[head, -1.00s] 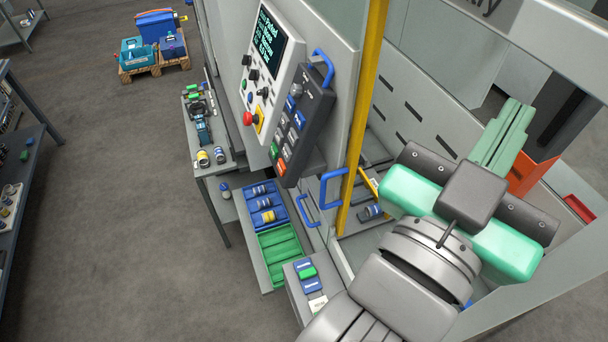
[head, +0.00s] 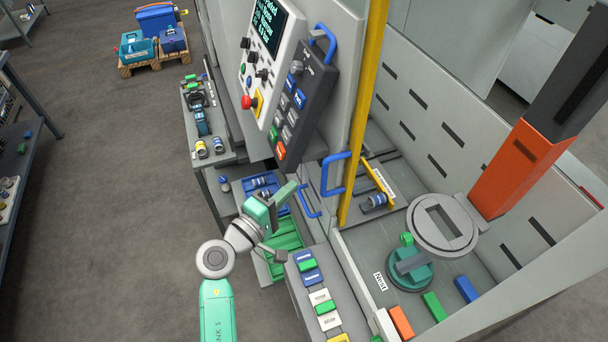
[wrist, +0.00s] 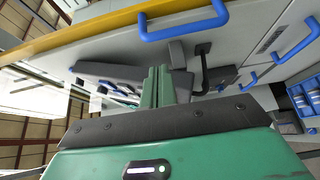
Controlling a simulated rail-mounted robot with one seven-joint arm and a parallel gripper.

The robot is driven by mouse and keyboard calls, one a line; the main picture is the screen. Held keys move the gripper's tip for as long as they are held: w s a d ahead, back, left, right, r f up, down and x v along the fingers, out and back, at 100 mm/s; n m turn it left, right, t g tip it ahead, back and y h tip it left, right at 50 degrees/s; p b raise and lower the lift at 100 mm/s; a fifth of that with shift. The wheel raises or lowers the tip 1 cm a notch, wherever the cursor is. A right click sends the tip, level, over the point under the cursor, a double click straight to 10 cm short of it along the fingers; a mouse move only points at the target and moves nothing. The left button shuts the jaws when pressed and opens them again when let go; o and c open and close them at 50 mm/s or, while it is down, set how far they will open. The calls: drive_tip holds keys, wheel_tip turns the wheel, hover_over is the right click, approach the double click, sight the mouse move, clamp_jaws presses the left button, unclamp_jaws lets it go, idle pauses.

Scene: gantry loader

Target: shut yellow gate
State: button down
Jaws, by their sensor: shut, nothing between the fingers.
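The yellow gate's yellow edge strip (head: 363,110) runs upright in the head view. A blue handle (head: 335,174) stands just left of it. To the right of the strip the machine's opening is uncovered and its inside shows. In the wrist view the yellow strip (wrist: 95,27) crosses the top, with a blue handle (wrist: 186,30) near it. My gripper (head: 290,190) is left of and slightly below the handle in the head view, apart from it. In the wrist view its green fingers (wrist: 158,75) are together and empty, pointing toward the panel below the handle.
A control panel (head: 270,50) and a grey pendant (head: 303,105) jut out above my gripper. Another blue handle (head: 308,203) is close to my gripper. A green tray (head: 287,236) lies below. An orange column (head: 515,168) and round fixture (head: 442,222) stand inside the machine.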

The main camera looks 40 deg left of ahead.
drive_tip(key=w+p, duration=0.1)
drive_tip(key=w, duration=0.8)
drive_tip(key=shift+w+a, duration=0.15)
drive_tip(key=shift+r, duration=0.1)
